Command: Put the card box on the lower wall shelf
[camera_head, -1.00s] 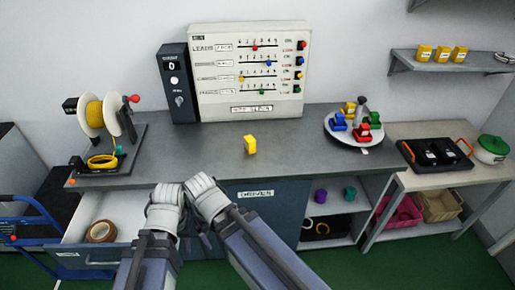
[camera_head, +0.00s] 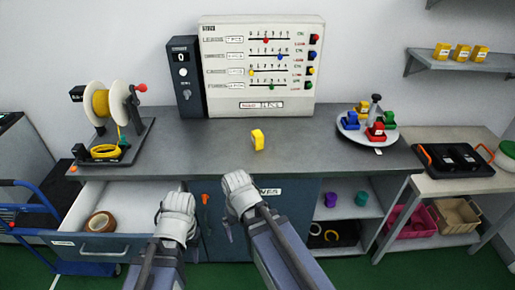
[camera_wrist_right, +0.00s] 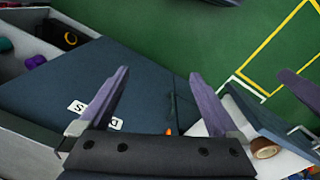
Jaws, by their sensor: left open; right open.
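A small yellow box (camera_head: 257,140), which looks like the card box, stands on the grey counter near its middle. The lower wall shelf (camera_head: 462,65) is at the upper right and bears several small yellow boxes (camera_head: 461,53) in a row. My left gripper (camera_head: 188,216) is open and empty in front of the counter, beside the open drawer. My right gripper (camera_head: 226,211) is open and empty in front of the cabinet door, below the yellow box. In the right wrist view its two fingers (camera_wrist_right: 160,100) stand apart with nothing between them.
A spool stand (camera_head: 112,115) is at the counter's left, a slider panel (camera_head: 262,70) at the back, a round tray of coloured blocks (camera_head: 366,132) at the right. The open drawer (camera_head: 130,210) juts out and holds a tape roll (camera_head: 100,222). The counter around the yellow box is clear.

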